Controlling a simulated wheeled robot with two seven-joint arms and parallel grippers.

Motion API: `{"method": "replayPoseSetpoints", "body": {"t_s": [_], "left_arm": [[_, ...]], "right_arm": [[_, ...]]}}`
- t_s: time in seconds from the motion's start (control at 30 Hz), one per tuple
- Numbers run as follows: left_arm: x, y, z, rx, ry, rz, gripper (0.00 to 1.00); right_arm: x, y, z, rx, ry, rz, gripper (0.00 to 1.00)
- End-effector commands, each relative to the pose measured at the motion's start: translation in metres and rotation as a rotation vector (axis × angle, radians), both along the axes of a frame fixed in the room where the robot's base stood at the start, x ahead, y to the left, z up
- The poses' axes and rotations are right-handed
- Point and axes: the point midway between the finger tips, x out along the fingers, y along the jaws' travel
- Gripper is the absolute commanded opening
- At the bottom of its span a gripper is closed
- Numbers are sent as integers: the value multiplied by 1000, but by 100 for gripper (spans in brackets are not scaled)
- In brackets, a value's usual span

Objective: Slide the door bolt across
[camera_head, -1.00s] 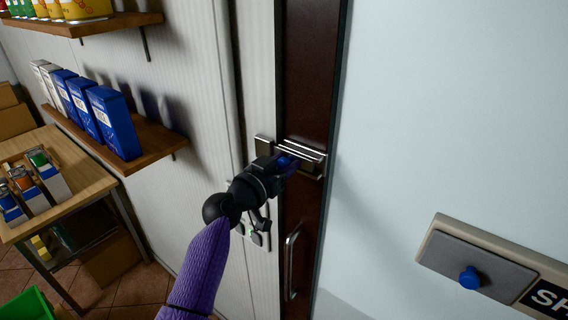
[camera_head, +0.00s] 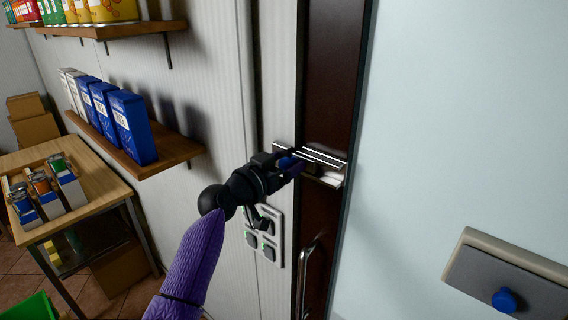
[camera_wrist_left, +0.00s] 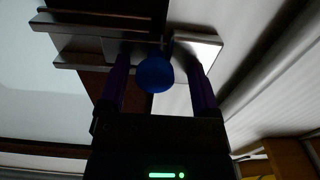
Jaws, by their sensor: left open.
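The metal door bolt (camera_head: 326,158) lies across the dark brown door and the pale frame to its left. Its blue knob (camera_head: 287,161) is near the bolt's left end in the head view. My left gripper (camera_head: 294,165) is at the bolt, reaching up from the lower left. In the left wrist view, the knob (camera_wrist_left: 155,75) sits between the two purple fingers of my open left gripper (camera_wrist_left: 156,62), with gaps on both sides. The bolt's rails (camera_wrist_left: 85,42) show behind it. My right gripper is not in view.
A switch panel (camera_head: 264,240) is just below my left wrist. A door handle (camera_head: 309,270) is below the bolt. A wooden shelf (camera_head: 178,150) with blue boxes is on the left wall. A grey panel with a blue knob (camera_head: 505,299) is at lower right.

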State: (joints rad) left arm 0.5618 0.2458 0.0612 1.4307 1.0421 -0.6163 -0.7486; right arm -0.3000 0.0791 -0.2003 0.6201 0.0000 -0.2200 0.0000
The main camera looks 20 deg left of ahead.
Motion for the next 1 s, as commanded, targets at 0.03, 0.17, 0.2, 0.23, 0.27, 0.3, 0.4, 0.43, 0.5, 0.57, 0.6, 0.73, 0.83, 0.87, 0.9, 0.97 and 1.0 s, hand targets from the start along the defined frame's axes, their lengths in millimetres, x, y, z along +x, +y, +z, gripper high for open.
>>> {"method": "replayPoseSetpoints", "body": {"t_s": [0.03,0.17,0.2,0.23,0.27,0.3,0.4,0.43,0.5,0.57,0.6,0.73,0.83,0.87,0.9,0.97,1.0], "left_arm": [[0,0,0,0,0,0,81],[-10,4,-2,2,0,0,81],[-15,6,-2,2,-1,0,81],[-21,7,-2,2,0,0,81],[-26,9,-2,5,-1,0,81],[-34,13,-3,4,0,1,81],[-56,21,-4,5,0,2,81],[-62,23,-4,5,0,1,81],[-76,28,-4,5,-1,1,81],[-84,31,-3,4,1,1,81],[-88,32,-3,3,1,1,81],[-94,34,-1,0,1,0,81],[-94,34,0,-1,0,0,81],[-94,34,0,-1,0,0,81],[-94,34,0,-1,0,0,81],[-94,34,0,-1,0,0,81],[-94,34,0,0,0,0,81]], "right_arm": [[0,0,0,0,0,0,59],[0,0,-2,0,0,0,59],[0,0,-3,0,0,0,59],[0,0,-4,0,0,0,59],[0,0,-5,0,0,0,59],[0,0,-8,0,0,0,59],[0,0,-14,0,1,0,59],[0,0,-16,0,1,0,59],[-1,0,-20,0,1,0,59],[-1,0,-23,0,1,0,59],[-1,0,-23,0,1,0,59],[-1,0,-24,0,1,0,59],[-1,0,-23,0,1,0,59],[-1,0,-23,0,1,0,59],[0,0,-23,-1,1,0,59],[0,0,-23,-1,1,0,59],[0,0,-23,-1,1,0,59]]}}
